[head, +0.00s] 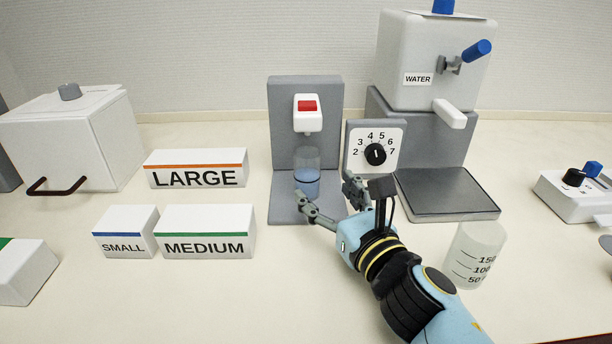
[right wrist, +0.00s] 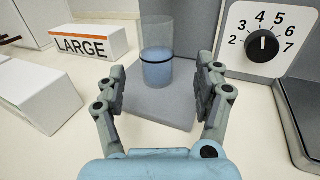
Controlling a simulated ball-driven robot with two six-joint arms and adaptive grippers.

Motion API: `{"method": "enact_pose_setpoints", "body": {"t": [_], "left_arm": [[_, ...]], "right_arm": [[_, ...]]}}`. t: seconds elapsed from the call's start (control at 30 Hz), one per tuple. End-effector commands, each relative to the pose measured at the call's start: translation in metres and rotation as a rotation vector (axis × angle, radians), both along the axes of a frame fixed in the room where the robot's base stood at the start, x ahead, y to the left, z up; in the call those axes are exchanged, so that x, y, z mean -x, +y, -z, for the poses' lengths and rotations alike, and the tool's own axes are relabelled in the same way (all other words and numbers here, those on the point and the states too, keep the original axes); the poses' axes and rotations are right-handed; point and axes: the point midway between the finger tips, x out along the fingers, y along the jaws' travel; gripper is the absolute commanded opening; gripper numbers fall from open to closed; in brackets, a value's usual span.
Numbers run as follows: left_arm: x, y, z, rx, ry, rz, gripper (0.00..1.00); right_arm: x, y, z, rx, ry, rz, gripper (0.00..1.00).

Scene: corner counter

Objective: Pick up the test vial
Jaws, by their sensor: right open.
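The test vial (head: 307,175) is a clear cylinder with blue liquid and a dark ring. It stands upright on the grey base of the dispenser, below the white head with a red button (head: 307,106). In the right wrist view the vial (right wrist: 157,58) stands ahead, between the lines of the two fingers. My right gripper (head: 329,200) is open and empty, just in front of the vial; its fingers (right wrist: 162,90) are spread and do not appear to touch it. My left gripper is not in view.
A dial panel (head: 358,155) stands close right of the vial, beside the water dispenser (head: 425,70). A clear beaker (head: 474,254) stands right of my forearm. LARGE (head: 195,169), MEDIUM (head: 207,231) and SMALL (head: 125,232) blocks sit left. The front counter is clear between the blocks and my arm.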

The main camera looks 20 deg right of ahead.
Motion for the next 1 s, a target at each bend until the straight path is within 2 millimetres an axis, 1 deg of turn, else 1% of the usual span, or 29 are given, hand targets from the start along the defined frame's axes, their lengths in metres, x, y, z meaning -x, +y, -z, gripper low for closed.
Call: {"method": "enact_pose_setpoints", "body": {"t": [0.03,0.17,0.27,0.4,0.5,0.6,0.77,0.8,0.83,1.0], "left_arm": [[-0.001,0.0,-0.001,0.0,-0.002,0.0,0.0],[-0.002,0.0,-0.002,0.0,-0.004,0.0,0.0],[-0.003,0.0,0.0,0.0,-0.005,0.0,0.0],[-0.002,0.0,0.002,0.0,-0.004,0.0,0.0],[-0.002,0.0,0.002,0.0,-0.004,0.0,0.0],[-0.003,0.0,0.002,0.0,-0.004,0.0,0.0],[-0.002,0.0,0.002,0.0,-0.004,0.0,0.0],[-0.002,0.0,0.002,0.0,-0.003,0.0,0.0],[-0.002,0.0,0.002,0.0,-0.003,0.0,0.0],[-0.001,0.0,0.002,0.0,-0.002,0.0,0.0]], "right_arm": [[-0.007,0.001,-0.001,0.0,0.0,0.0,0.7],[-0.016,0.002,0.001,0.0,0.001,0.001,0.7],[-0.028,0.005,0.003,-0.002,0.001,0.001,0.7],[-0.05,0.011,0.007,-0.001,0.0,0.0,0.7],[-0.062,0.012,0.006,-0.001,0.001,0.0,0.7],[-0.066,0.012,0.007,-0.001,0.003,0.0,0.7],[-0.066,0.012,0.007,-0.001,0.003,0.0,0.7],[-0.066,0.012,0.007,-0.001,0.003,0.0,0.68],[-0.066,0.012,0.007,-0.001,0.003,0.0,0.64],[-0.066,0.012,0.007,-0.001,0.003,0.0,0.42]]}}
